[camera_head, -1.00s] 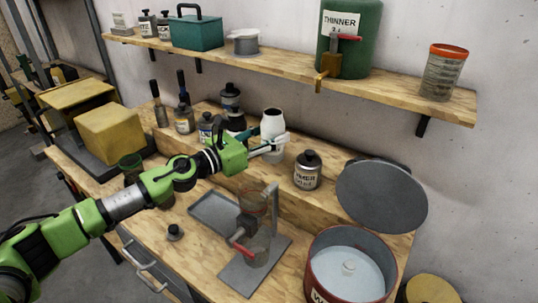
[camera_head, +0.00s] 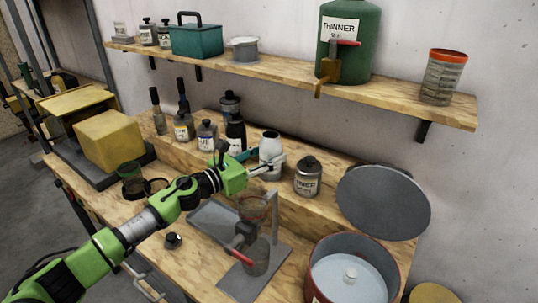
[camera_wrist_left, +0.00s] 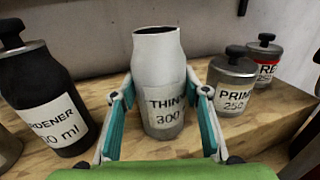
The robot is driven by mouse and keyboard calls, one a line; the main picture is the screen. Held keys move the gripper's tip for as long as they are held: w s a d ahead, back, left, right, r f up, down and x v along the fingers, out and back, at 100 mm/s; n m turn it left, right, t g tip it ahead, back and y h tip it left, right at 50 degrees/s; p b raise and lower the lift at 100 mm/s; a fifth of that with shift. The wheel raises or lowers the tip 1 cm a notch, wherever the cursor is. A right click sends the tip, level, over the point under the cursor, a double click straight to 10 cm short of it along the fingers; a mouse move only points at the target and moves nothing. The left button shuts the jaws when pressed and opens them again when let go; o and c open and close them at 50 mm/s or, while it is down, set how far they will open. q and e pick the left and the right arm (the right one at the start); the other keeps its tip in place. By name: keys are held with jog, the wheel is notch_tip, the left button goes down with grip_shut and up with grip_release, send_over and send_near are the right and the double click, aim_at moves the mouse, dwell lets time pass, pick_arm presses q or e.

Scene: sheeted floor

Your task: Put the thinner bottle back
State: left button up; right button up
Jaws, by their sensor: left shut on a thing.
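The thinner bottle (camera_head: 271,147) is light grey-white with an open, uncapped neck. It stands upright at the raised wooden step, in the gap between a black hardener bottle (camera_head: 236,135) and a grey primer bottle (camera_head: 308,177). My left gripper (camera_head: 270,170) is shut on it, one finger on each side. In the left wrist view the thinner bottle (camera_wrist_left: 160,75) sits between the fingers with its label facing me. Its base looks at or just above the step; I cannot tell if it touches. My right gripper is not in view.
A grey stand (camera_head: 268,245) with a cup and red handle is in front. A large pot of pale liquid (camera_head: 350,280) stands at right, with a round grey lid (camera_head: 383,203) behind. The shelf above holds a green thinner tank (camera_head: 365,40).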

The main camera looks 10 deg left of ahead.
pick_arm(q)
jog(key=o, duration=1.5)
jog(key=shift+r+p, duration=0.25)
jog(key=shift+p, duration=0.1)
jog(key=b+v, duration=0.4)
jog(key=v, duration=0.8)
